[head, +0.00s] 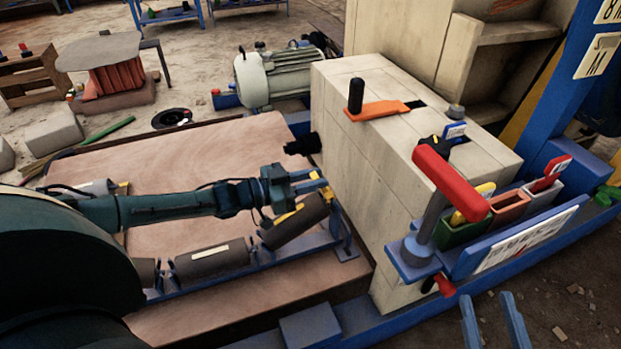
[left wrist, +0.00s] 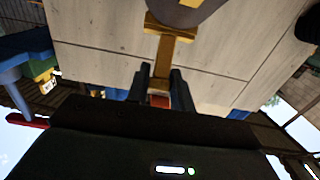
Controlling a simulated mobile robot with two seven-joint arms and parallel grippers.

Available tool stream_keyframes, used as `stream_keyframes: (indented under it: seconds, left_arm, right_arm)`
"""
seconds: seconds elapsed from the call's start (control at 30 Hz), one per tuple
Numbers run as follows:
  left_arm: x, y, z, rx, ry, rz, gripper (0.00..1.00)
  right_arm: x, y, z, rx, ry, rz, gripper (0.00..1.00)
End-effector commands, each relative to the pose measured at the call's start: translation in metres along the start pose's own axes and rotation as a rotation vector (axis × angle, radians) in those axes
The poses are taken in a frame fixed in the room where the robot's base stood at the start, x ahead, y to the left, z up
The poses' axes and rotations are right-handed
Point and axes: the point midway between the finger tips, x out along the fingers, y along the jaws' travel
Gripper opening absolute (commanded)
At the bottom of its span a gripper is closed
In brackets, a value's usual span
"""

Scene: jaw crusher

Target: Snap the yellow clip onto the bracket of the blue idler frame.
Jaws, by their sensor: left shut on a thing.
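The blue idler frame (head: 290,252) carries dark grey rollers and stands along the brown belt in the head view. Its upright bracket (head: 339,222) is at the right end, beside the raised roller (head: 294,220). My left gripper (head: 314,181) is above that roller, close to the bracket top, shut on the yellow clip (head: 326,193). In the left wrist view the clip (left wrist: 168,45) sticks out from between the dark fingers (left wrist: 160,82), with a grey rounded part behind its far end. I cannot tell whether clip and bracket touch. My right gripper (head: 492,322) is open and empty at the bottom right.
A large pale block housing (head: 350,130) stands just right of the left gripper, with an orange plate (head: 376,110) on top. A red-handled lever (head: 450,180) and a blue rack (head: 515,235) with coloured bins are at the right. The belt (head: 190,165) behind my left arm is clear.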

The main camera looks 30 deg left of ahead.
Motion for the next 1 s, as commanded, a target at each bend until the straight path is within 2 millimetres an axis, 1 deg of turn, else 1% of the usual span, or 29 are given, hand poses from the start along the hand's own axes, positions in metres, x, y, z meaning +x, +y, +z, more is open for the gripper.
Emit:
stream_keyframes:
  seconds: [0.27,0.3,0.5,0.6,0.9,1.0]
  left_arm:
    - [0.004,0.000,0.007,0.000,0.000,0.000,0.00]
    - [0.004,0.000,0.006,0.001,0.000,-0.001,0.25]
    - [0.003,0.000,0.006,0.000,0.000,0.000,0.42]
    - [0.003,0.000,0.006,0.000,0.000,0.000,0.48]
    - [0.003,0.000,0.006,0.000,-0.001,0.000,0.48]
    - [-0.011,0.000,0.005,-0.002,-0.003,-0.001,0.48]
  right_arm:
    - [-0.001,-0.001,0.005,0.000,0.000,0.000,0.36]
    - [-0.001,-0.001,0.004,0.000,0.000,0.000,0.36]
    - [-0.001,-0.001,0.004,0.000,0.000,0.000,0.36]
    - [-0.001,-0.001,0.004,0.000,0.000,0.000,0.36]
    - [-0.001,-0.001,0.004,0.008,-0.002,0.001,0.36]
    - [0.001,0.001,-0.004,0.004,0.002,0.000,0.36]
